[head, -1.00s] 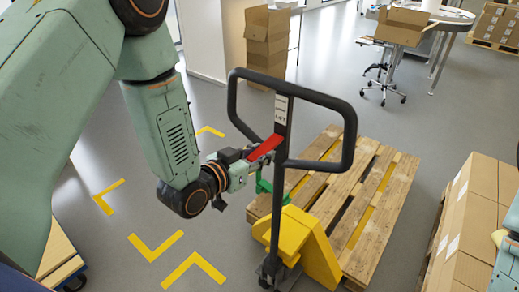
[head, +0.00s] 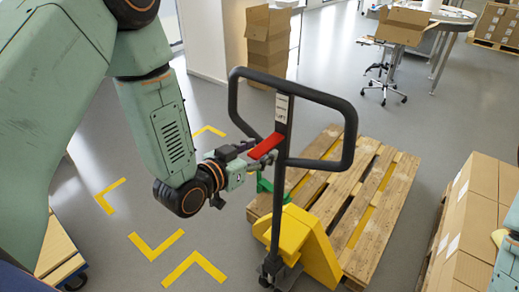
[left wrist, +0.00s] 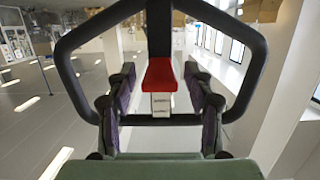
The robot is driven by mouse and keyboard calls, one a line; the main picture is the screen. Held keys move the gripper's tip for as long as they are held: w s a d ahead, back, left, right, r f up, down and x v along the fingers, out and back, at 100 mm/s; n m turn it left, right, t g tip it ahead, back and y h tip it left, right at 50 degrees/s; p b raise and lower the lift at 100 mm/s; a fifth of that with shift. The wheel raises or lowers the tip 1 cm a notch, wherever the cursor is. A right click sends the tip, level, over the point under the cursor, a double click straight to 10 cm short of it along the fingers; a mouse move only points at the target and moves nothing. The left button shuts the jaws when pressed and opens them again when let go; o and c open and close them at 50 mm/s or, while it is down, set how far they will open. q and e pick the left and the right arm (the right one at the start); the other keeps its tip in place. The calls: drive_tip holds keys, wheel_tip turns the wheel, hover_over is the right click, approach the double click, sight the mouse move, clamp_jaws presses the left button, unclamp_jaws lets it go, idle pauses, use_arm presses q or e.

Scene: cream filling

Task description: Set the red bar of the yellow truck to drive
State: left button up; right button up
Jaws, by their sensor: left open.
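The yellow truck (head: 311,245) is a hand pallet truck with a black upright shaft and a dark loop handle (head: 349,135). Its red bar (head: 266,146) sticks out to the left from the shaft, inside the lower part of the loop, sloping down. My left gripper (head: 262,160) is open just below and beside the bar. In the left wrist view, the red bar (left wrist: 159,76) lies between the two spread fingers (left wrist: 158,88), with gaps on both sides. A white label (head: 281,108) is on the shaft above the bar. My right gripper is out of view.
A wooden pallet (head: 375,200) lies behind the truck. Stacked cardboard boxes (head: 476,215) stand at the right. More boxes (head: 268,45), a stool (head: 384,82) and a table are at the back. Yellow corner marks (head: 155,246) lie on clear floor at the left.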

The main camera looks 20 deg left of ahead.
use_arm(q)
drive_tip(key=v, duration=0.6)
drive_tip(key=shift+s+a+r, duration=0.15)
drive_tip(key=shift+s, duration=0.15)
drive_tip(key=shift+s, duration=0.15)
